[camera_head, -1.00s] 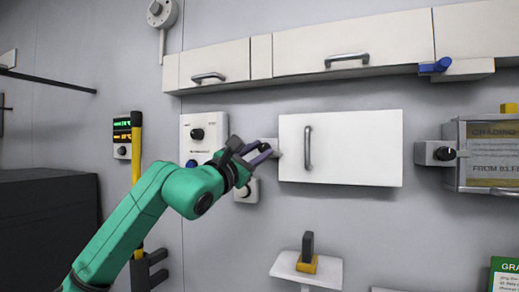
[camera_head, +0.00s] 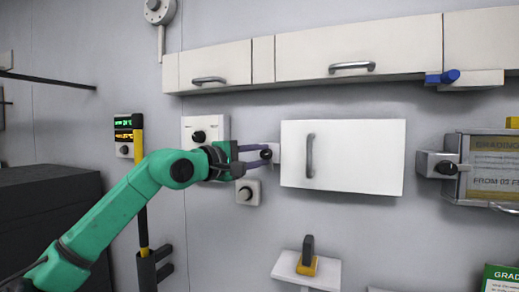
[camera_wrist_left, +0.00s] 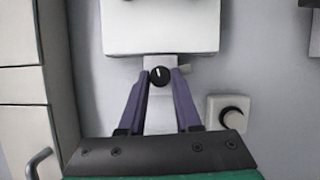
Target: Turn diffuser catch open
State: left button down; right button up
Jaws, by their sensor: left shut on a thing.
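The catch is a small round black knob (camera_head: 266,154) on a pale block (camera_head: 277,153) at the left edge of a white door panel (camera_head: 355,155) on the wall. In the left wrist view the knob (camera_wrist_left: 159,76) shows a short white mark, nearly in line with the direction of my fingers. My left gripper (camera_head: 265,153) has its purple fingers closed on the knob from both sides; its fingertips (camera_wrist_left: 160,75) also show in the wrist view. The door panel lies flat, with a grey vertical handle (camera_head: 310,156). My right gripper is not in view.
A control box (camera_head: 206,135) with a black knob and a smaller round dial (camera_head: 244,193) sit close to my left gripper. Wall cabinets (camera_head: 360,48) run above. A clear-fronted box (camera_head: 492,165) with its own black knob (camera_head: 446,167) is at right. A small shelf (camera_head: 290,270) juts out below.

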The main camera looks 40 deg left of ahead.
pick_arm(q)
jog(key=shift+m+g+p, duration=0.4)
jog(key=shift+m+p, duration=0.3)
jog(key=shift+m, duration=0.4)
jog(key=c, duration=0.6)
grip_release()
jog(key=s+r+b, duration=0.1)
jog(key=s+b, duration=0.8)
jog(key=s, duration=0.5)
jog(key=shift+s+a, duration=0.25)
jog(key=shift+a, duration=0.05)
